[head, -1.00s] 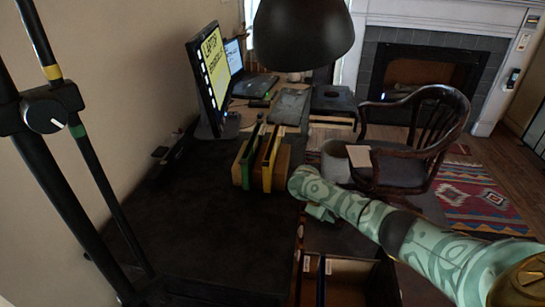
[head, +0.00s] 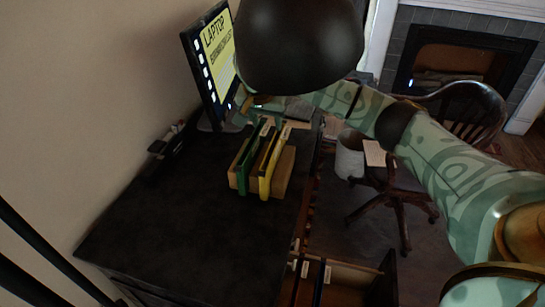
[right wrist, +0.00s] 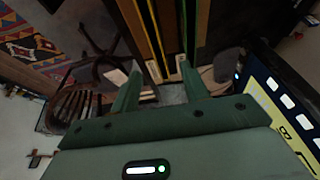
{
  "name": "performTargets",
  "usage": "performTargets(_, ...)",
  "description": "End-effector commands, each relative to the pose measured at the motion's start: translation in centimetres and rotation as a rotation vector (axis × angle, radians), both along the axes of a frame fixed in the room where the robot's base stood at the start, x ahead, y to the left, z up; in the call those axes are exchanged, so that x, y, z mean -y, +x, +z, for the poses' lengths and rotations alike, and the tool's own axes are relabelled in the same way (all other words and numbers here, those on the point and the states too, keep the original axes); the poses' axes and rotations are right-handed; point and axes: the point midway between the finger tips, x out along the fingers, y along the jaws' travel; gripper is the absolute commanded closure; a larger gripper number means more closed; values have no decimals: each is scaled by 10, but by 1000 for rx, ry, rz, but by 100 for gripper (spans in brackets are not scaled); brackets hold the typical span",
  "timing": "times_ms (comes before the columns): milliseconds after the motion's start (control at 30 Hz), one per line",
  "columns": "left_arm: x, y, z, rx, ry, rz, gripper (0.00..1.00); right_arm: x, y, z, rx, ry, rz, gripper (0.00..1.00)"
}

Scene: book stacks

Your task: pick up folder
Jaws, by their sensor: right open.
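Several upright folders stand in a row in a wooden holder on the dark desk: a green folder (head: 241,170) at the left, a yellow folder (head: 267,175) and a tan wooden side (head: 284,172) at the right. My right gripper (head: 262,104) is behind the far end of the row, partly hidden by the black lamp shade. In the right wrist view its two green fingers (right wrist: 160,72) are apart, with edges of the yellow folder (right wrist: 157,25) and the green folder (right wrist: 201,30) just beyond them. Contact cannot be told. My left gripper is not in view.
The black lamp shade (head: 299,45) hangs over the desk's far end. A monitor (head: 210,65) stands at the back left. An open drawer (head: 335,275) juts out at the front right. A chair (head: 455,115) and a bin (head: 350,155) stand right of the desk. The desk's front (head: 200,240) is clear.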

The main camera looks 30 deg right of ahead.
Motion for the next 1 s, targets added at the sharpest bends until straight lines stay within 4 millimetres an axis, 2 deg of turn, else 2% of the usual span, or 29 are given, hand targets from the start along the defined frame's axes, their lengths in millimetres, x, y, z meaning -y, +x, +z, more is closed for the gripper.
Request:
performTargets(33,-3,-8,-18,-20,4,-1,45,4,4,-28,-12,-1,-3,55)
performTargets(100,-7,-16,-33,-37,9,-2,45,10,9,-48,-14,-2,-3,55)
performTargets(233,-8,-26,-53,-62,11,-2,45,19,16,-74,-12,-1,-2,55)
performTargets(367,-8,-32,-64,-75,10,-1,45,25,21,-87,-9,-1,-1,55)
performTargets(567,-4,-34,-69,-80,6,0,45,28,22,-91,-4,-1,-1,55)
performTargets(867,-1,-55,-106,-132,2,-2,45,41,26,-132,-12,-2,1,55)
performTargets(1000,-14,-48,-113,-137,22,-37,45,46,30,-140,-7,-4,1,55)
